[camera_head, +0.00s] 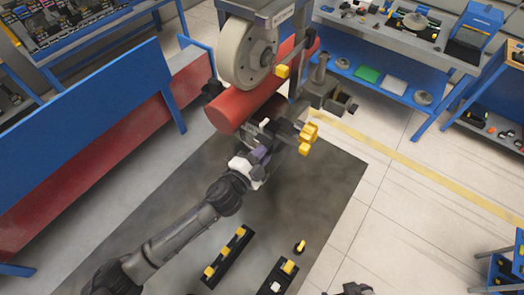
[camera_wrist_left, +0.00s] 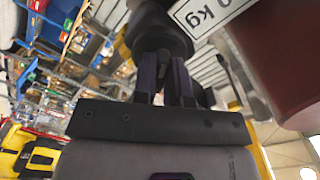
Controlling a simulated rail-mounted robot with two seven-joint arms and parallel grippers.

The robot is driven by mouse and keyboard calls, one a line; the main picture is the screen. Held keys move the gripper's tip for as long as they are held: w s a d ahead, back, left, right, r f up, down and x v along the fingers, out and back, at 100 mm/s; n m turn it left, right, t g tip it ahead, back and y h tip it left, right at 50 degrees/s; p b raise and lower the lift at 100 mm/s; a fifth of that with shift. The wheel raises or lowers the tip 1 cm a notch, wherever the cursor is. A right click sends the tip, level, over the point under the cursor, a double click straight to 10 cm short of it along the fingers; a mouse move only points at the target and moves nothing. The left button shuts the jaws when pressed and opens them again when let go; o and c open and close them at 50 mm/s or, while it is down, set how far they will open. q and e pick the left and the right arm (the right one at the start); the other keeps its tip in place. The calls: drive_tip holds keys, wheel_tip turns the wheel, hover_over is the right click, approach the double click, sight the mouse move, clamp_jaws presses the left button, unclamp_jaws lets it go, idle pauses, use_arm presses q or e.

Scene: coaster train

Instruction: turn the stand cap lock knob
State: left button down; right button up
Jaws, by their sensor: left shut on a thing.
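My left gripper (camera_head: 272,132) reaches up beside the lower end of a red tube, under a coaster wheel assembly. In the left wrist view its two dark fingers (camera_wrist_left: 165,78) are shut on a round black knob (camera_wrist_left: 160,35), which I take to be the stand cap lock knob. The fingers hide part of the knob, and I cannot make it out clearly in the head view. Yellow-ended parts (camera_head: 308,138) stand just right of the gripper.
The large pale wheel (camera_head: 243,55) and red tube (camera_head: 228,115) are close above the gripper. A blue barrier (camera_head: 90,115) stands left. Black bars with yellow pieces (camera_head: 228,258) lie on the dark floor mat below.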

use_arm(q)
drive_tip(key=shift+m+p, duration=0.95)
drive_tip(key=shift+m, duration=2.45)
drive_tip(key=shift+f, duration=0.1)
drive_tip(key=c, duration=1.2)
unclamp_jaws()
drive_tip(key=shift+w, duration=0.1)
drive_tip(key=shift+o, duration=0.2)
drive_tip(key=b+v, duration=0.2)
drive_tip(key=v, duration=1.1)
drive_tip(key=shift+s+a, duration=0.25)
drive_tip(key=shift+s, duration=0.1)
